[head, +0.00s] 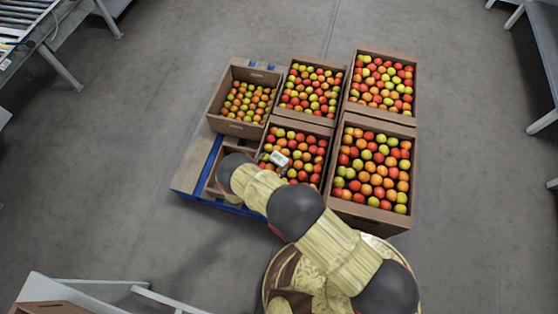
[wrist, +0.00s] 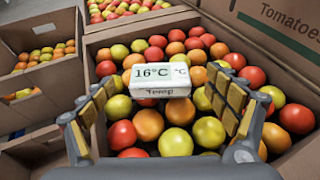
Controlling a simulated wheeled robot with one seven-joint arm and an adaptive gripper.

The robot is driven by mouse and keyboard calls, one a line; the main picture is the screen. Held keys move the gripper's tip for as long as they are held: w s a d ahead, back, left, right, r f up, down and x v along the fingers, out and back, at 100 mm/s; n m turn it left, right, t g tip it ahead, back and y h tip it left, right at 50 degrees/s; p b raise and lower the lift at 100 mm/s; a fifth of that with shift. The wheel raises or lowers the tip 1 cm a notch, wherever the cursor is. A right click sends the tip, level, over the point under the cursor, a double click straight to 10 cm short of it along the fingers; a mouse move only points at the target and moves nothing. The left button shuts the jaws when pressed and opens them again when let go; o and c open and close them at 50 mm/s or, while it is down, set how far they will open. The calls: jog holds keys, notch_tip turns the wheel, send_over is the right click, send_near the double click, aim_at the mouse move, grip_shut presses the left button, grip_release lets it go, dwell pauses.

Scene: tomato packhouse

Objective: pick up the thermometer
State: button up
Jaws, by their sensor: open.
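The thermometer (wrist: 160,78) is a small white block with a display reading 16°C and the label "Temp". In the wrist view it lies on top of the tomatoes in a cardboard crate. In the head view the thermometer (head: 279,159) shows as a small pale block at the left side of the front middle crate, beside my arm's end. My gripper (wrist: 168,98) is open in the wrist view, with one padded finger to each side of the thermometer's lower part in the picture. I see no contact.
Several cardboard crates of red, orange and green tomatoes stand close together, one being the front right crate (head: 369,214). The crate walls rise around the tomatoes. A blue-edged pallet (head: 190,172) shows at the left. Conveyor and table legs stand at the edges; grey floor lies clear between.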

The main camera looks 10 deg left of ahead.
aim_at(280, 158)
jog(key=b+x, duration=0.1)
jog(key=x, duration=0.3)
jog(key=shift+c, duration=1.2)
jog(key=c, duration=1.1)
jog(key=shift+r, duration=0.1)
jog(key=shift+c, duration=0.4)
